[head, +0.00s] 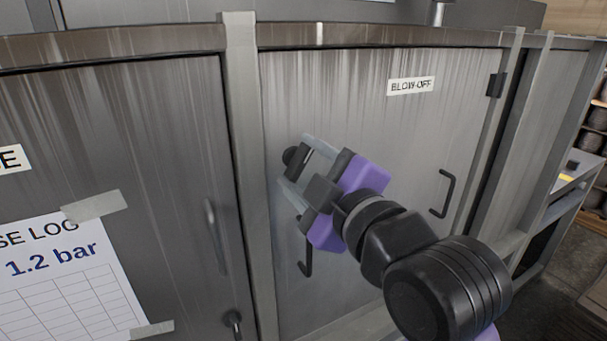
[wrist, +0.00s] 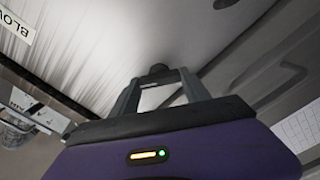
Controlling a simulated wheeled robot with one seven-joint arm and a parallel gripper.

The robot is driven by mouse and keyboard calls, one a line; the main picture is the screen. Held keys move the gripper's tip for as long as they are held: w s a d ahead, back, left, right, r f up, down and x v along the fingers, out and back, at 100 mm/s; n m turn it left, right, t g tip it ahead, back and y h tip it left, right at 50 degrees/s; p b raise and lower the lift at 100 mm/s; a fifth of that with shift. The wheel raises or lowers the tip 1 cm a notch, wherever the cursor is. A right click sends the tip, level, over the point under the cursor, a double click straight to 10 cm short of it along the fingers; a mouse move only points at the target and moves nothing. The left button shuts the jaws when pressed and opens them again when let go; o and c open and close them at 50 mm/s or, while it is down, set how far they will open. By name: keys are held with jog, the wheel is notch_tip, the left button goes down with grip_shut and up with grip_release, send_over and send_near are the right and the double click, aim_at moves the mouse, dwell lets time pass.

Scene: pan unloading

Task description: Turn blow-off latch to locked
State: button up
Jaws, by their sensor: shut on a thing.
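The blow-off latch (head: 290,155) is a small dark knob with a short bar, on the left side of the grey metal door (head: 350,85) labelled BLOW-OFF (head: 411,86). My gripper (head: 296,161) reaches it from the right, its two pale fingers on either side of the latch and shut on it. In the wrist view the dark latch (wrist: 160,71) shows at the tips of the fingers (wrist: 160,85). The fingers and gripper body hide part of the latch, and its locked or unlocked state cannot be read.
A black handle (head: 306,258) is on the door below my gripper, and another (head: 444,195) is near its right side. A metal post (head: 250,150) stands left of the door. A taped pressure log sheet (head: 65,275) hangs on the left panel.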

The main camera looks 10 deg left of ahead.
jog(key=n+b, duration=0.2)
jog(key=n, duration=0.2)
jog(key=shift+f, duration=0.15)
jog(key=shift+a+n+b, duration=0.1)
jog(key=shift+n+b, duration=0.75)
jog(key=shift+n, duration=0.45)
jog(key=shift+s, duration=0.1)
jog(key=o, duration=1.1)
jog(key=b+v, duration=0.1)
jog(key=v, duration=0.6)
jog(key=shift+s+d, duration=0.2)
jog(key=shift+s, duration=0.1)
